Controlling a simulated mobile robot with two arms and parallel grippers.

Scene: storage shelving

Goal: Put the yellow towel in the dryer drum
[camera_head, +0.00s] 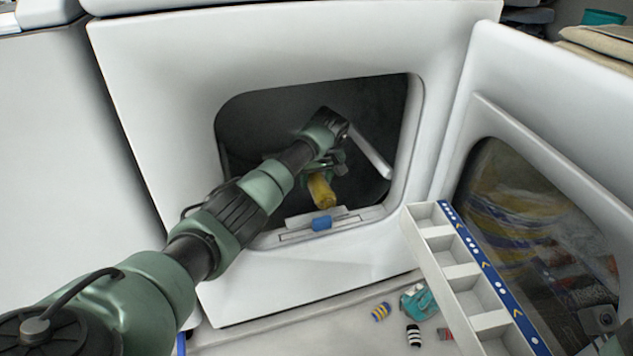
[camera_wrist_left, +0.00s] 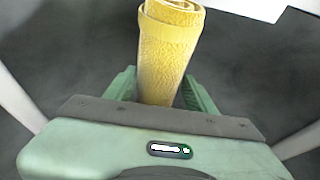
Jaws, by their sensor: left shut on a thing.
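The yellow towel (camera_head: 322,191) is rolled up and sits inside the opening of the white dryer (camera_head: 160,60). My left arm reaches through that opening, and my left gripper (camera_head: 326,172) is shut on the towel. In the left wrist view the rolled towel (camera_wrist_left: 168,50) stands out between the two green fingers of the gripper (camera_wrist_left: 160,92), with the dark grey drum around it. The drum (camera_head: 260,115) looks otherwise empty, apart from a white bar (camera_head: 370,153) at its right. My right gripper is not seen.
The open dryer door (camera_head: 560,120) stands at the right. A white compartment tray (camera_head: 470,280) with a blue strip is in front of it. A blue piece (camera_head: 322,223) sits on the opening's lower lip. Several small rolled items (camera_head: 413,334) and a teal item (camera_head: 418,302) lie on the floor.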

